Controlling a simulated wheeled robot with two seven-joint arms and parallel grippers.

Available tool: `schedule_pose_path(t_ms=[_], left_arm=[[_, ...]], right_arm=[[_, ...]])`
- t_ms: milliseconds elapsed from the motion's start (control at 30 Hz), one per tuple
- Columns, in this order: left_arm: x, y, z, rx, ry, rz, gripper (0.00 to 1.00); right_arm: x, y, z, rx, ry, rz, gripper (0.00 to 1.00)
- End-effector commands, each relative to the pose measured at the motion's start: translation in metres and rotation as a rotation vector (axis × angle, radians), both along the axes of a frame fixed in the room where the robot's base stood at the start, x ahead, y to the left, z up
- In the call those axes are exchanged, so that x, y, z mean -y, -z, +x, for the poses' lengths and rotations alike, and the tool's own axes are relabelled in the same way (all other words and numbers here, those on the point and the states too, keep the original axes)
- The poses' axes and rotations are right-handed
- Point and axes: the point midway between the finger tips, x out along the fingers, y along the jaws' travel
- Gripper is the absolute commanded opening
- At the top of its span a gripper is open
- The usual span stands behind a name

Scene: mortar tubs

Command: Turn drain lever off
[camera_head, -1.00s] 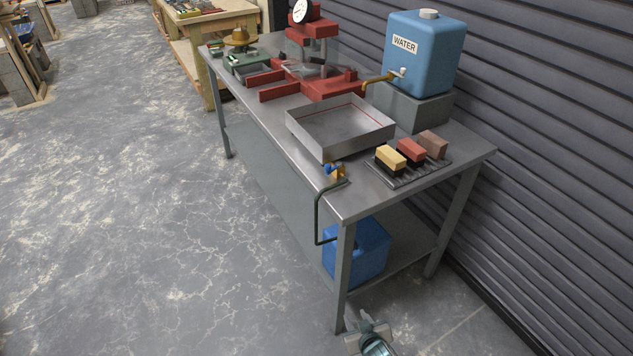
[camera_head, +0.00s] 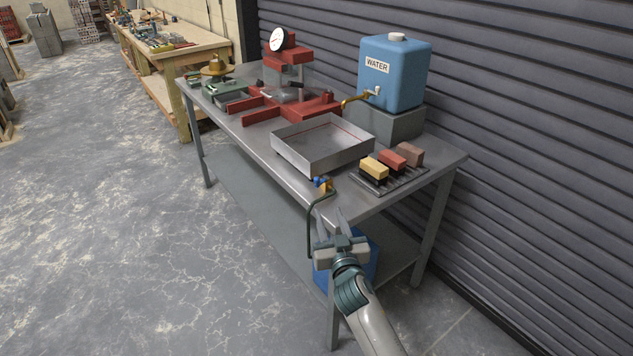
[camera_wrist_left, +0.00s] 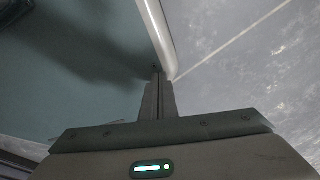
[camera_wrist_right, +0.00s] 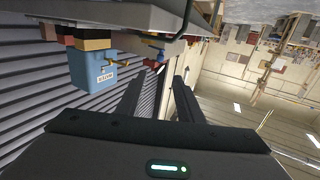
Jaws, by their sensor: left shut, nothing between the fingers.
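The drain lever (camera_head: 320,182) is a small blue handle on a brass valve (camera_head: 328,187) by the front corner of the metal tray (camera_head: 317,163). A dark bent pipe (camera_head: 309,225) runs down from there past the table edge. In the right wrist view the blue lever (camera_wrist_right: 151,43) shows small, beyond the fingers. My right gripper (camera_head: 329,212) is open and empty, just below and in front of the valve, apart from the lever as far as I can tell. My left gripper (camera_wrist_left: 159,95) is shut and empty; it shows only in its own wrist view, over the floor.
On the steel table (camera_head: 241,140) stand a red press (camera_head: 318,103), a blue water tank (camera_head: 396,72) on a grey block, and a rack (camera_head: 397,181) with several coloured blocks. A blue container (camera_head: 366,258) is below. A shutter wall (camera_head: 520,150) borders the right; open floor lies left.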

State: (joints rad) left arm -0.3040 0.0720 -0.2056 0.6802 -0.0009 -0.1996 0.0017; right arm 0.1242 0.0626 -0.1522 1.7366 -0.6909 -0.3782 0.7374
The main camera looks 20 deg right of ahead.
Motion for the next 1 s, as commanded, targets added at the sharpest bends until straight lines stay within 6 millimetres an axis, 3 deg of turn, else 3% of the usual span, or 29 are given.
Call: schedule_pose_path(t_ms=[367,700,1000], left_arm=[[-0.008,-0.001,-0.012,-0.024,0.000,0.012,0.00],[-0.018,-0.001,-0.038,-0.084,-0.004,0.028,0.00],[-0.019,-0.002,-0.037,-0.082,-0.004,0.029,0.00]], right_arm=[[0.001,-0.001,0.017,0.000,-0.001,0.001,0.34],[0.006,0.000,0.068,-0.001,0.000,0.000,0.34],[0.010,0.000,0.114,-0.001,0.000,0.001,0.34]])
